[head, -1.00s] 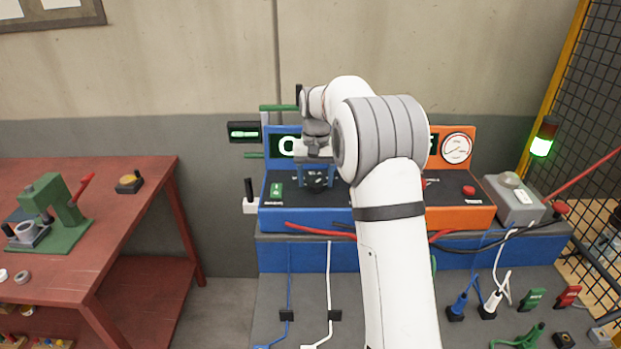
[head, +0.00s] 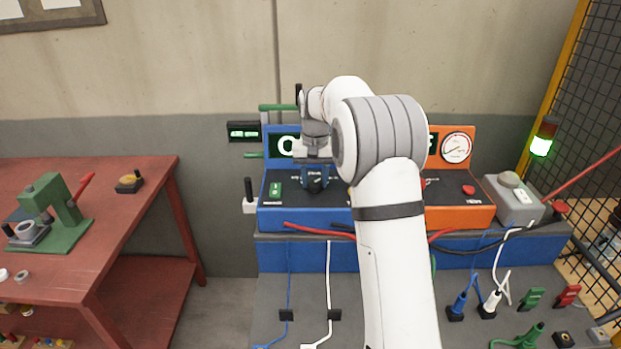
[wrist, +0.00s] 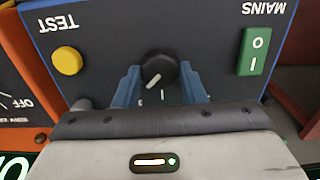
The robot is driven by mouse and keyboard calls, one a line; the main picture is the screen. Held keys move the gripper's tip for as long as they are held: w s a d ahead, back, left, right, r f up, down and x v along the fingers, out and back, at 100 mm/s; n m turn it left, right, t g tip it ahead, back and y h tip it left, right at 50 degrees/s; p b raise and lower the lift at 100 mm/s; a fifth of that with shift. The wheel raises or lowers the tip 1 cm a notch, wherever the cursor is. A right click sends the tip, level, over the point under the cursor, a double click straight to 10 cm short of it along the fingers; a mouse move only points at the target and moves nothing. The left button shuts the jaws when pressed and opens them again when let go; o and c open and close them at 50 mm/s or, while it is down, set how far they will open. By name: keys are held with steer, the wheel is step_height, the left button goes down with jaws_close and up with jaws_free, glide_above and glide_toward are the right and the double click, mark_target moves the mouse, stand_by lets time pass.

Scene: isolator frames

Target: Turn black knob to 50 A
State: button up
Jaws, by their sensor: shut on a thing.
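The black knob (wrist: 158,68) is on the dark top panel of the blue unit (head: 264,216). My gripper (wrist: 158,78) has its two blue fingers on either side of the knob and is shut on it. The knob's white pointer line points down and to the left in the upside-down wrist view. My gripper's body covers most of the scale, so the 50 A mark cannot be read. In the head view my gripper (head: 316,181) is over the panel, with the knob mostly hidden between the fingers.
In the wrist view a yellow TEST button (wrist: 67,60) and a green MAINS switch (wrist: 254,52) flank the knob. An orange unit (head: 480,215) with a gauge stands at the right. Red and black cables lie along the front. A small green-lit display (head: 243,131) is at the left.

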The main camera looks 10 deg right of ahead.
mark_target(315, 181)
steer(key=n+p, duration=0.1)
steer(key=n, duration=0.3)
steer(key=shift+r, duration=0.1)
steer(key=n, duration=0.4)
steer(key=shift+d+p, duration=0.1)
steer(key=shift+p, duration=0.3)
steer(key=shift+n, duration=0.5)
steer(key=o, duration=0.9)
steer(key=shift+w+d, duration=0.1)
steer(key=shift+d, duration=0.05)
steer(key=shift+o, duration=0.5)
step_height(315, 181, up, 7)
steer(key=shift+r+b, duration=0.1)
steer(key=shift+b, duration=0.2)
steer(key=shift+r, duration=0.25)
